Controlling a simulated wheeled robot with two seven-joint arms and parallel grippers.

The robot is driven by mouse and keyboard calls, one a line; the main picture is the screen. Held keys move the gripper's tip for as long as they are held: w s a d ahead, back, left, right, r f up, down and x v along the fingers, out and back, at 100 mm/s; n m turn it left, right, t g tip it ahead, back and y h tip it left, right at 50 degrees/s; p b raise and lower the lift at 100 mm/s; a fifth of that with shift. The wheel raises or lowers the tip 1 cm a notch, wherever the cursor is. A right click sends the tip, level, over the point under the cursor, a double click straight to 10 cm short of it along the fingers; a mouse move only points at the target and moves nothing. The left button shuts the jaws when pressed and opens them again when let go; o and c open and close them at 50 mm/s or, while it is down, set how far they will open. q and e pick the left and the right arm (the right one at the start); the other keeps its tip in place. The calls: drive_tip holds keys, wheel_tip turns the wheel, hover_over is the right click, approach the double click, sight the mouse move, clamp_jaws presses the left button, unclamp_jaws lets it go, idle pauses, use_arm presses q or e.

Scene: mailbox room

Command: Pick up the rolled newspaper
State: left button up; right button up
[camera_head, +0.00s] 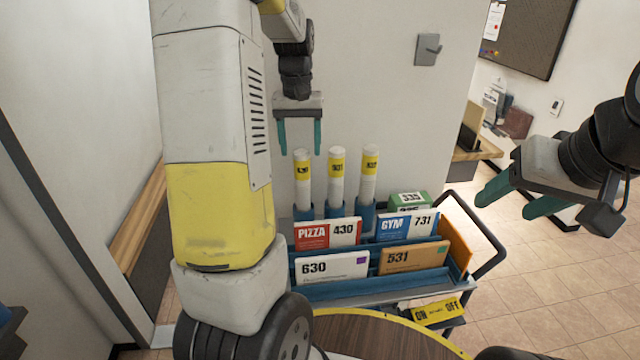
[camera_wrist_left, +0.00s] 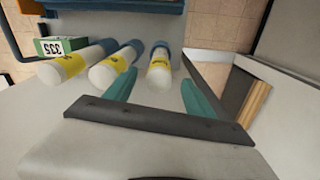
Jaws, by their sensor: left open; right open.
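Three white rolled newspapers with yellow bands stand upright in blue holders at the back of the cart: a left one (camera_head: 303,180), a middle one (camera_head: 336,178) and a right one (camera_head: 368,175). My left gripper (camera_head: 300,152) is open and empty, at the top of the left newspaper. In the left wrist view, that newspaper (camera_wrist_left: 159,72) lies between the two teal fingers (camera_wrist_left: 158,95), not gripped. The middle one (camera_wrist_left: 112,68) and the right one (camera_wrist_left: 75,62) are beside it. My right gripper (camera_head: 518,198) is open and empty at the right, away from the cart.
The blue cart (camera_head: 340,291) holds several envelopes, including PIZZA 430 (camera_head: 327,234) and GYM 731 (camera_head: 407,226). A green 335 box (camera_head: 410,201) stands beside the right newspaper. A wall (camera_head: 385,90) is behind. Tiled floor (camera_head: 540,270) is clear at right.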

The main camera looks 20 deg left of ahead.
sight(302, 173)
use_arm(q)
drive_tip(key=shift+w+a+f, duration=0.3)
drive_tip(key=shift+f, duration=0.35)
drive_tip(key=f, duration=0.7)
drive_tip(key=shift+d+f, duration=0.15)
drive_tip(key=shift+d, duration=0.15)
clamp_jaws()
